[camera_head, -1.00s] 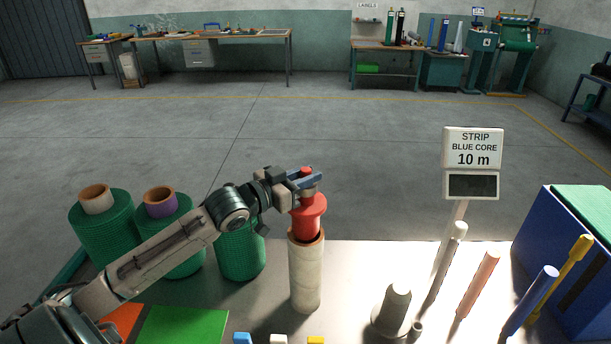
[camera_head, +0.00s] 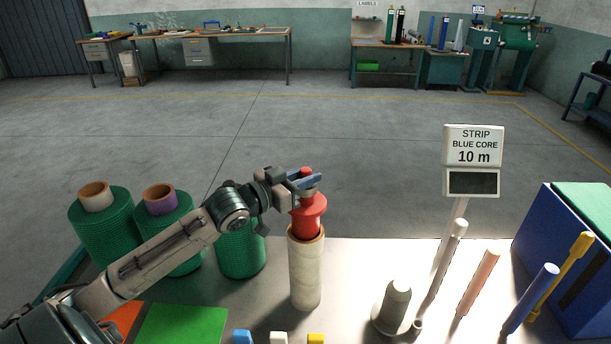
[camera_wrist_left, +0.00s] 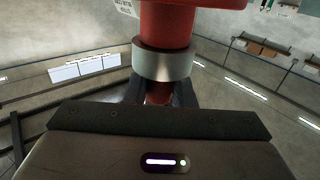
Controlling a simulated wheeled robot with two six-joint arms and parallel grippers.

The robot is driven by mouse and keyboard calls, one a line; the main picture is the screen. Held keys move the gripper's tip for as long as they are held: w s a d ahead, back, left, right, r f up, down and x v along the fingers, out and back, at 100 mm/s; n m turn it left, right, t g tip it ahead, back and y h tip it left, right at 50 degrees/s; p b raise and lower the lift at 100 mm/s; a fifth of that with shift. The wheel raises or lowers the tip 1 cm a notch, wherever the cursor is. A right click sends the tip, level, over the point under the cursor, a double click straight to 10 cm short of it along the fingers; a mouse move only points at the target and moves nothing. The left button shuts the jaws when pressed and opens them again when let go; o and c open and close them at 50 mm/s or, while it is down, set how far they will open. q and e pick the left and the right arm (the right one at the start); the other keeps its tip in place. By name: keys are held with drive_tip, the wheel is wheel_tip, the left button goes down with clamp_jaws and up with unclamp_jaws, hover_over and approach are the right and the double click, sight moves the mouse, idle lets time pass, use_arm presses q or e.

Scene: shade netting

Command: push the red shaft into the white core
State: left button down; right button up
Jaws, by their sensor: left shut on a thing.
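The red shaft (camera_head: 310,209) stands upright at the top of the white core (camera_head: 306,270), its lower part inside the core's open end. Its wide red flange sits above the core's rim. The white core stands upright on the bench top. My left gripper (camera_head: 306,181) is shut on the upper end of the red shaft, above the flange. In the left wrist view the red shaft (camera_wrist_left: 166,25) shows close up with a metal ring around it, between the fingers. My right gripper is not in view.
Green netting rolls (camera_head: 103,222) stand left of the core. A grey cone (camera_head: 394,303) and several coloured rods stand to the right, by a sign post (camera_head: 472,149). A blue box (camera_head: 570,262) is at far right. Small blocks lie at the front edge.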

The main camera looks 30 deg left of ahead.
sight(322, 196)
use_arm(q)
drive_tip(key=shift+f, duration=0.25)
idle(0.4)
drive_tip(key=shift+f+b, duration=0.35)
drive_tip(key=shift+b, duration=0.1)
drive_tip(key=shift+f+b, duration=0.55)
drive_tip(key=shift+f, duration=0.5)
drive_tip(key=shift+f+b, duration=1)
drive_tip(key=shift+b, duration=0.05)
drive_tip(key=shift+f+b, duration=1.1)
drive_tip(key=shift+f, duration=0.25)
idle(0.5)
